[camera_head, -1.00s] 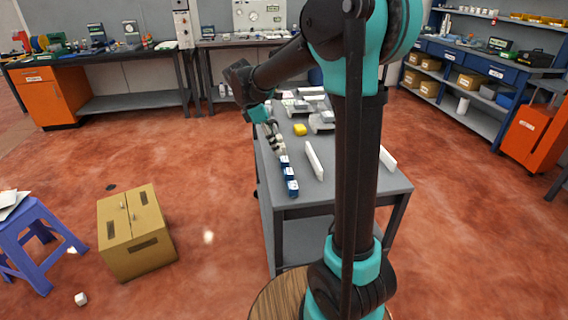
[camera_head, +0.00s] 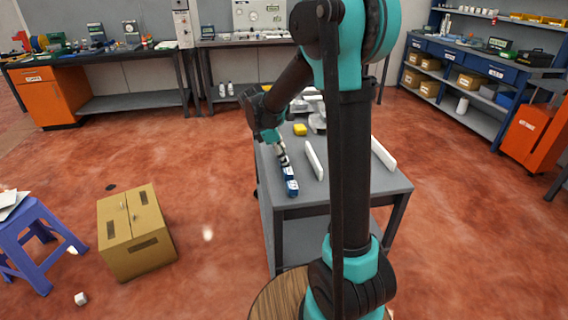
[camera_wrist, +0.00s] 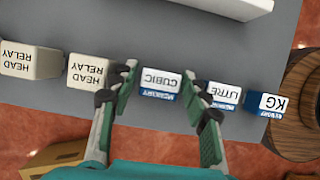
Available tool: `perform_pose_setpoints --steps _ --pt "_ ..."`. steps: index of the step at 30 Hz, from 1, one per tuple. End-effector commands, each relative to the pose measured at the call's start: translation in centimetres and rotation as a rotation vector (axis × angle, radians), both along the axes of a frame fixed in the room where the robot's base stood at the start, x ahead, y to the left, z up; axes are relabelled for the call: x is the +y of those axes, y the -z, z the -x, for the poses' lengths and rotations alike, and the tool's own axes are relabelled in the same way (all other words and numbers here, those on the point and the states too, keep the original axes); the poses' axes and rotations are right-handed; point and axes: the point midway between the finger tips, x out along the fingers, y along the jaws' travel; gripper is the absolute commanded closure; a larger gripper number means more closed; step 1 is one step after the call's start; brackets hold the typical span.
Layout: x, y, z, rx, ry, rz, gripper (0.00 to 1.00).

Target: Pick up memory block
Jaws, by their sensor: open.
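Several blue memory blocks with white label tops stand in a row on the grey table. In the wrist view one labelled CUBIC (camera_wrist: 161,83) is centred between the fingers, with LITRE (camera_wrist: 222,93) and KG (camera_wrist: 275,104) to its right. In the head view two blue blocks (camera_head: 291,187) show at the table's left edge; the others are hidden by my gripper. My gripper (camera_wrist: 160,72) is open, its fingers on either side of the CUBIC block. I cannot tell whether they touch it. The right finger partly covers the LITRE block.
Two cream HEAD RELAY blocks (camera_wrist: 88,70) stand left of the memory blocks in the wrist view. White bars (camera_head: 314,160) and a yellow block (camera_head: 300,129) lie on the table (camera_head: 345,190). A cardboard box (camera_head: 136,232) and a purple stool (camera_head: 32,228) stand on the floor.

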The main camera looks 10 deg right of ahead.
Motion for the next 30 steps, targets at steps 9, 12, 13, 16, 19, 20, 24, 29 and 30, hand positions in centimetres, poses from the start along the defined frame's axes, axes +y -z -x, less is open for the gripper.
perform_pose_setpoints --steps 9,12,13,16,19,20,24,29,30 --pt "0.0 0.0 0.0 0.000 0.000 0.000 0.86" --pt "0.0 0.0 0.0 0.000 0.000 0.000 0.87" --pt "0.0 0.0 0.0 0.000 0.000 0.000 0.87" --pt "0.0 -0.1 0.0 0.000 0.000 0.000 0.87" --pt "0.0 -0.5 0.0 0.000 0.000 0.000 0.87" --pt "0.0 -0.7 0.0 0.000 0.000 0.000 0.87" --pt "0.0 -2.2 0.0 0.000 0.000 0.000 0.87" --pt "0.0 -5.5 0.1 0.000 0.000 0.000 0.87" --pt "0.0 -6.6 0.1 0.000 0.000 0.000 0.87"
